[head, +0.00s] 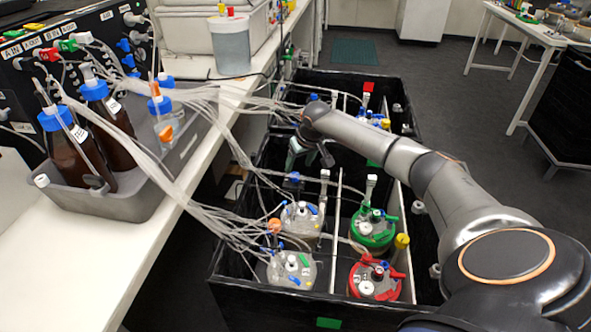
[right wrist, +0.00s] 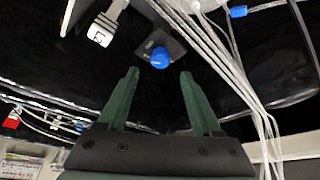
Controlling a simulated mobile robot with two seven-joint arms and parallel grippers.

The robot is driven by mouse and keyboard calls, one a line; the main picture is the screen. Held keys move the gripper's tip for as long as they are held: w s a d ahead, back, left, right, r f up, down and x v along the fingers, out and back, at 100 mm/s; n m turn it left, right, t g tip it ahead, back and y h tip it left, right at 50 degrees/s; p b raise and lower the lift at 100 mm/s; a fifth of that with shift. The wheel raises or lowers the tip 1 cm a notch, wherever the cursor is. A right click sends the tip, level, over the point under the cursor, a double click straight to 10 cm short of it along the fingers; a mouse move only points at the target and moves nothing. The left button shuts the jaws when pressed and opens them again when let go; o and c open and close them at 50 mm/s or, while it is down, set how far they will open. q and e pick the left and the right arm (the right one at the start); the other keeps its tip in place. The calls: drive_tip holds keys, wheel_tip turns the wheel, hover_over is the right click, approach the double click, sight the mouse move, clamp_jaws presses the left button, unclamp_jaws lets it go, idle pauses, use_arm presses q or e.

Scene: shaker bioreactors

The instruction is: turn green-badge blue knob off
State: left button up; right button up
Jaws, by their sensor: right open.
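The blue knob (right wrist: 160,58) sits on a small dark plate in the right wrist view. In the head view, a small blue part that looks like this knob (head: 293,177) is just below my right gripper. A green badge (head: 328,322) is on the front rim of the near black box, and another green patch (head: 373,163) shows at its back. My right gripper (head: 308,160) is open and points down. In the right wrist view its two green fingers (right wrist: 160,75) stand either side of the knob's line, apart from it and empty. My left gripper is not in view.
The near black box (head: 225,298) holds several vessels with tubes, including a green-lidded one (head: 372,230) and a red-lidded one (head: 375,281). A second box with a red badge (head: 368,87) stands behind. Clear tubes (right wrist: 225,60) run close to the right of the knob.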

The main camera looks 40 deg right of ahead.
sight(295, 175)
drive_tip(key=shift+b+x, duration=0.65)
drive_tip(key=shift+x, duration=2.3)
clamp_jaws()
